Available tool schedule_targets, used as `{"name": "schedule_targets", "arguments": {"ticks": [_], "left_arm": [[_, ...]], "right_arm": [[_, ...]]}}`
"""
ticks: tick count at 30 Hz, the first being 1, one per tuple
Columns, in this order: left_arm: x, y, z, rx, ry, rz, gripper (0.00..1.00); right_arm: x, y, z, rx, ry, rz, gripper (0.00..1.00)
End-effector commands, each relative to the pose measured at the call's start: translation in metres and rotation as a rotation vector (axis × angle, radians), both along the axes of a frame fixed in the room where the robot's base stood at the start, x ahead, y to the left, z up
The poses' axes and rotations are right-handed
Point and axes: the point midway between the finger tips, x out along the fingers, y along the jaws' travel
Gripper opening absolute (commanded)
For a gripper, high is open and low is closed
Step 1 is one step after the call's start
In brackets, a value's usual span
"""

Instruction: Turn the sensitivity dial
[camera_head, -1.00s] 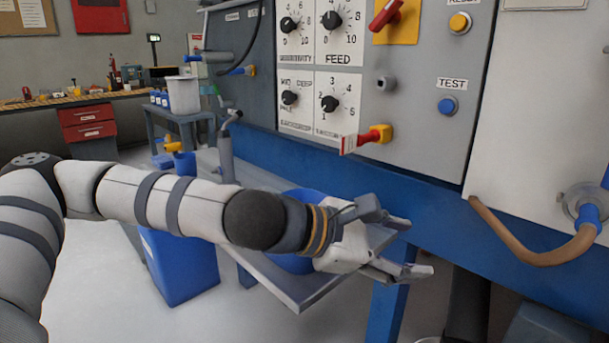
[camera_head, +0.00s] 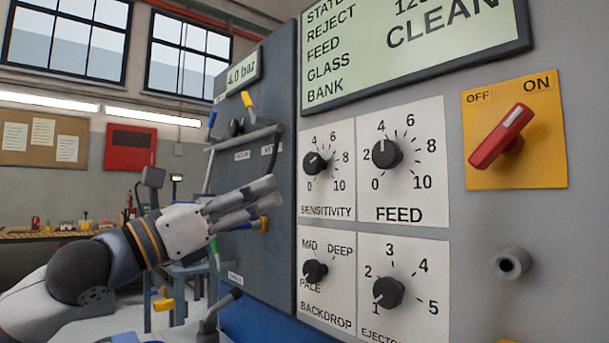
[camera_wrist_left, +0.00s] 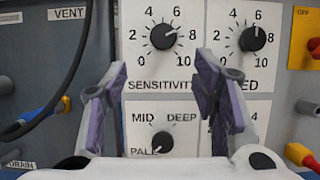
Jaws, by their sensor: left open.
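The sensitivity dial (camera_head: 315,162) is a black round knob on a white card numbered 0 to 10, at the upper left of a group of dial cards. It also shows in the left wrist view (camera_wrist_left: 163,36), top centre, with its mark seeming to point to the upper right. My left gripper (camera_head: 276,192) is open and empty, left of the dial and a little lower, apart from it. In the left wrist view its fingers stand spread below the dial, in front of the panel. My right gripper is out of view.
The feed dial (camera_head: 386,153) is right of the sensitivity dial. Below are the backdrop dial (camera_head: 314,271) and ejector dial (camera_head: 388,292). A red switch (camera_head: 502,137) is further right. A dark side panel with a yellow-handled valve (camera_head: 266,203) is near my left gripper.

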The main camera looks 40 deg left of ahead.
Motion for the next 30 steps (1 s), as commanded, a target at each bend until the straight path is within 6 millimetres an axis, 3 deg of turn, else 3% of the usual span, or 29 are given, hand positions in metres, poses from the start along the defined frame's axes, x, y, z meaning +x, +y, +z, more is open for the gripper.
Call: {"name": "schedule_targets", "arguments": {"ticks": [4,12,16,27,28,30], "left_arm": [[0.016,-0.002,0.005,0.003,0.003,-0.002,0.54],[0.079,-0.008,0.031,0.003,0.003,-0.002,0.54],[0.100,-0.009,0.041,0.001,0.002,-0.001,0.54],[0.111,-0.009,0.046,0.001,0.000,0.000,0.54],[0.111,-0.009,0.046,0.001,0.000,0.000,0.52],[0.111,-0.009,0.046,0.001,0.000,0.000,0.36]], "right_arm": [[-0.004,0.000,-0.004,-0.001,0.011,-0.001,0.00],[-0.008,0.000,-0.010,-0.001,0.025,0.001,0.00],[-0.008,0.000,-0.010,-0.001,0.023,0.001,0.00],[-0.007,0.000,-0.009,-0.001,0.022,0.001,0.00],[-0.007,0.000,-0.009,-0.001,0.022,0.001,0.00],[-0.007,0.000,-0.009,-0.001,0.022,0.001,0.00]]}}
